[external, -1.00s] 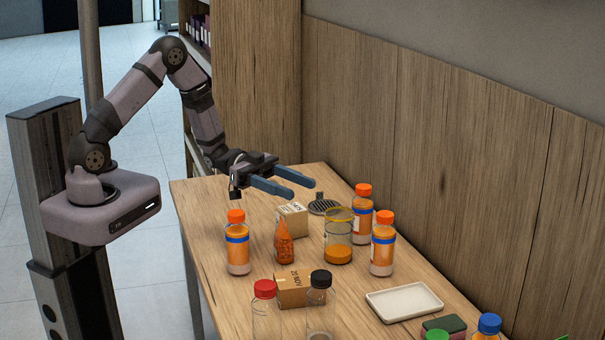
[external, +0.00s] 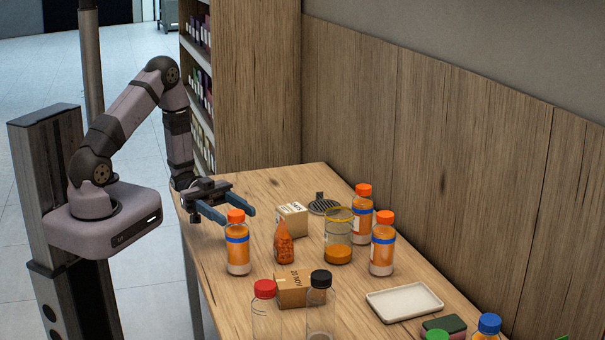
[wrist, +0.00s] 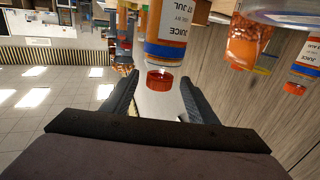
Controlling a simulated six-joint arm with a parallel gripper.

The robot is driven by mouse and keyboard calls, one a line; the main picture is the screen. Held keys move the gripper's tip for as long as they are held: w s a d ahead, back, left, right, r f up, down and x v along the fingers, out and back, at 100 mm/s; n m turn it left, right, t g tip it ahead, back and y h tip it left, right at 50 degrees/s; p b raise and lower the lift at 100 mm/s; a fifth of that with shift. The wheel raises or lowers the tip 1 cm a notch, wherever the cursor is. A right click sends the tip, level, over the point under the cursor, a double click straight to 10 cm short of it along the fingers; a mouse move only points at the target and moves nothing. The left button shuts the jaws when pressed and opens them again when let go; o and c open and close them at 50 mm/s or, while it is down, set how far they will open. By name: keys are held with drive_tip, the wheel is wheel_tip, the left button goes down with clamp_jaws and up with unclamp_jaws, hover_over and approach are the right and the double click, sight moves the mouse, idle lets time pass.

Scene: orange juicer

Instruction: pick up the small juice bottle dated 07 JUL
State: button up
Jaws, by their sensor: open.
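A small juice bottle (external: 237,256) with an orange cap and blue band stands upright at the table's left side. In the wrist view the orange cap shows between and just beyond the fingertips (wrist: 160,88). Two similar juice bottles stand farther right, one behind (external: 363,222) and one nearer (external: 382,258); their dates are not readable in the external view.
A cardboard box (external: 292,290), several clear capped bottles and a white tray (external: 404,302) are in front. The table's left edge is close.

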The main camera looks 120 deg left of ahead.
sight(240, 219)
drive_tip(key=shift+p+x, duration=0.8)
drive_tip(key=shift+x, duration=2.05)
drive_tip(key=shift+f, duration=0.1)
clamp_jaws()
